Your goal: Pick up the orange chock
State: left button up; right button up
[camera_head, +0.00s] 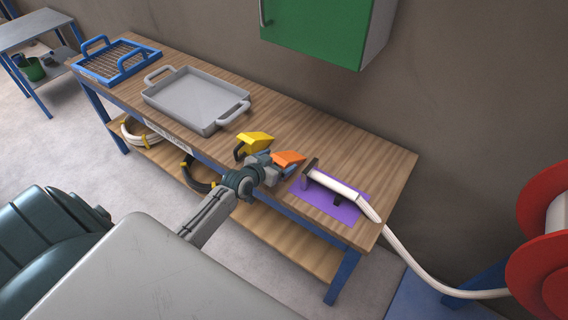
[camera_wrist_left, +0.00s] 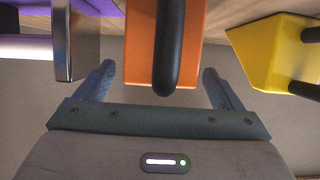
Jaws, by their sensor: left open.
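The orange chock (camera_head: 290,158) stands on the wooden workbench in the head view. In the left wrist view the orange chock (camera_wrist_left: 190,45) fills the upper middle, with its black handle (camera_wrist_left: 168,50) pointing towards my gripper. My left gripper (camera_head: 277,168) is at the chock's near side, at the bench's front edge. In the wrist view its two blue-grey fingers are spread, one on each side of the chock and handle, with visible gaps. My left gripper (camera_wrist_left: 158,70) is open and holds nothing. My right gripper is not in view.
A yellow chock (camera_head: 255,140) stands just left of the orange one. To the right, a white hose nozzle (camera_head: 340,186) lies on a purple mat (camera_head: 325,207). A grey tray (camera_head: 195,98) and a blue wire basket (camera_head: 117,62) sit farther left.

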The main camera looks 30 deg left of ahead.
pick_arm(q)
jog(key=shift+c, duration=0.4)
jog(key=c, duration=1.1)
jog(key=shift+c, duration=1.3)
jog(key=shift+r, duration=0.2)
